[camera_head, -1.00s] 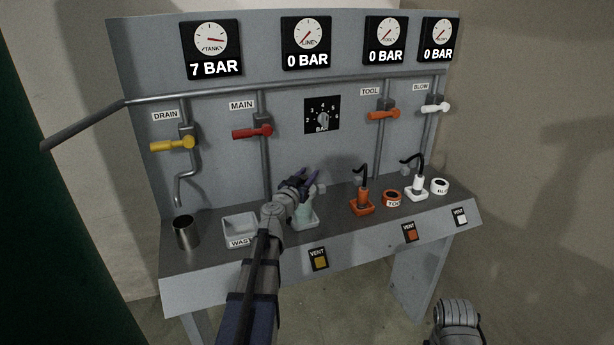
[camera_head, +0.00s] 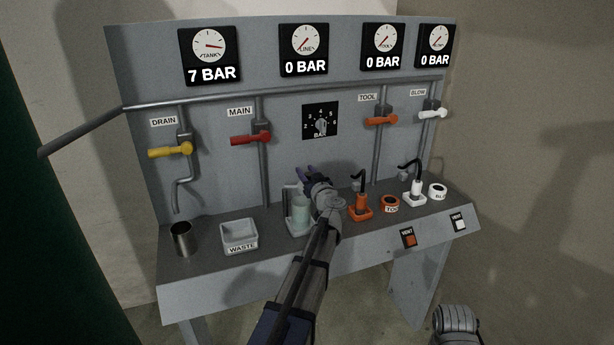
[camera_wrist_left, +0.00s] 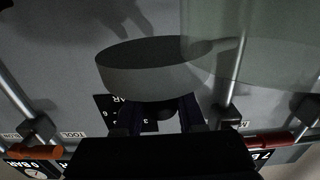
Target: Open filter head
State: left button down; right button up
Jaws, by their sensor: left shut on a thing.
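The filter has a translucent pale-green bowl (camera_head: 299,216) standing upright on the bench, partly covered by my arm. In the left wrist view a round grey cap (camera_wrist_left: 155,68), which looks like the filter head, shows just beyond my fingers. Its lower part is hidden by them. The see-through bowl (camera_wrist_left: 270,55) overlaps its right side in that view; whether they touch I cannot tell. My left gripper (camera_head: 305,170) is at the bowl's upper right, its dark fingers (camera_wrist_left: 158,112) shut on the grey cap. My right gripper's fingers are not visible.
The grey waste tray (camera_head: 239,235) and metal cup (camera_head: 182,239) stand left of the filter. An orange tool connector (camera_head: 361,207) stands close on its right. A dial (camera_head: 320,121) is on the panel behind. The tank gauge (camera_head: 208,47) reads 7 bar; the others read 0.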

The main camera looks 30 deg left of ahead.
pick_arm(q)
jog(key=shift+w+a+n+g+y, duration=0.3)
jog(key=shift+a+n+g+y, duration=0.35)
jog(key=shift+n+g, duration=0.5)
jog(key=shift+w+a+n+g+y, duration=0.35)
jog(key=shift+a+n+g+y, duration=0.35)
jog(key=shift+g, duration=0.9)
jog(key=shift+w+a+n+g+y, duration=0.35)
jog(key=shift+n+g+y, duration=0.2)
jog(key=shift+n+g, duration=0.65)
jog(key=shift+a+g, duration=0.1)
jog(key=shift+g, duration=0.15)
jog(key=c, duration=0.5)
grip_release()
jog(key=shift+s, duration=0.1)
jog(key=d, duration=0.2)
jog(key=s+d, duration=0.1)
jog(key=d, duration=0.4)
jog(key=shift+s+d, duration=0.2)
jog(key=shift+d, duration=0.15)
